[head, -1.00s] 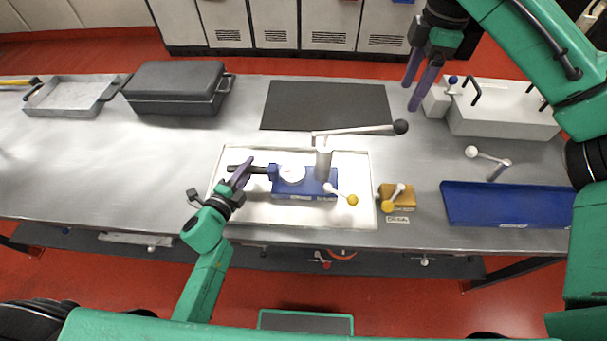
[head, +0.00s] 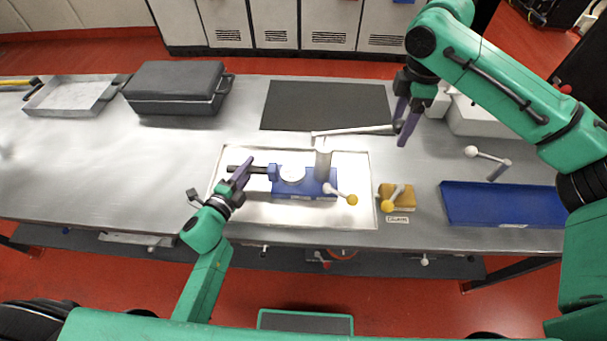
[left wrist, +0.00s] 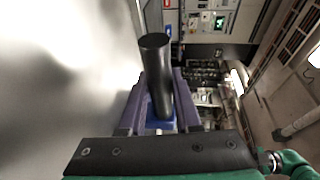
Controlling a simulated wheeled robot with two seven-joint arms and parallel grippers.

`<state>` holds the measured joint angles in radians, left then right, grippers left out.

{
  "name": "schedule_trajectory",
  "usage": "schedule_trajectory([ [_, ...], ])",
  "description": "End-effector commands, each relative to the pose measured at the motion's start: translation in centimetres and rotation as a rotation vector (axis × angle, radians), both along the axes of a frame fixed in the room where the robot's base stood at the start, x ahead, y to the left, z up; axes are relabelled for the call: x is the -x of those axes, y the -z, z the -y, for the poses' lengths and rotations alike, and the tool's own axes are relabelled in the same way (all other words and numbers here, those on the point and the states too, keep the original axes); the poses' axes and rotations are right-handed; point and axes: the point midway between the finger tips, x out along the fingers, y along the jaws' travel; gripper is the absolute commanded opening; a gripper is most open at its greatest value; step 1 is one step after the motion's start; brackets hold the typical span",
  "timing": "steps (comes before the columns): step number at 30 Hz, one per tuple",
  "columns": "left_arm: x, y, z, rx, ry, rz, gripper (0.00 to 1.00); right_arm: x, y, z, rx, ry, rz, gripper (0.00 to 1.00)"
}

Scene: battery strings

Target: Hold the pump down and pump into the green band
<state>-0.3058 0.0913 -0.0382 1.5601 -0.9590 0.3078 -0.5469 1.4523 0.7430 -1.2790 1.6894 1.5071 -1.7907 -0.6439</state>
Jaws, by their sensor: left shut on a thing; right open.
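The blue pump (head: 308,188) sits in a pale tray (head: 255,215), with a round white gauge (head: 292,174) and an upright grey cylinder (head: 323,163). The gauge markings, including any green band, are too small to read. My left gripper (head: 243,172) is shut on the black bar (head: 260,169) at the pump's left; the left wrist view shows the bar (left wrist: 155,75) between the purple fingers. The pump lever (head: 352,131) points right from the cylinder top. My right gripper (head: 402,125) is open at the lever's far end, its fingers hiding the black knob. Contact there cannot be told.
A yellow-knobbed valve lever (head: 352,199) is on the pump's right. A brass block (head: 409,192) with another yellow knob, a blue tray (head: 505,208) and a white box (head: 485,122) lie further right. A dark mat (head: 325,103) and a dark case (head: 175,88) are behind.

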Motion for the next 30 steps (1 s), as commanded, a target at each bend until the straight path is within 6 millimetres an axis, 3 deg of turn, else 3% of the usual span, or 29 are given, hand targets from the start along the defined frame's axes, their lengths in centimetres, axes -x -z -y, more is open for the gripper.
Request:
schedule_trajectory([
  [1,0.3,0.9,0.0,-0.004,-0.002,-0.019,0.0,0.0,0.1,0.0,0.0,0.0,0.0,0.58],
  [3,0.3,0.9,0.0,-0.004,-0.002,-0.019,0.0,0.0,0.1,0.0,0.0,0.0,0.0,0.32],
  [6,0.3,0.9,0.0,-0.004,-0.002,-0.019,0.0,0.0,0.1,0.0,0.0,0.0,0.0,0.0],
  [11,0.3,0.9,-0.1,-0.004,-0.003,-0.019,0.0,0.0,0.2,0.0,0.0,0.0,-0.001,0.0],
  [24,0.3,0.9,0.0,-0.004,-0.001,-0.019,0.0,0.1,3.8,0.3,0.0,0.0,-0.007,0.0],
  [30,0.3,0.9,0.0,-0.004,-0.001,-0.019,0.0,0.1,4.4,0.4,0.002,-0.001,-0.006,0.0],
])
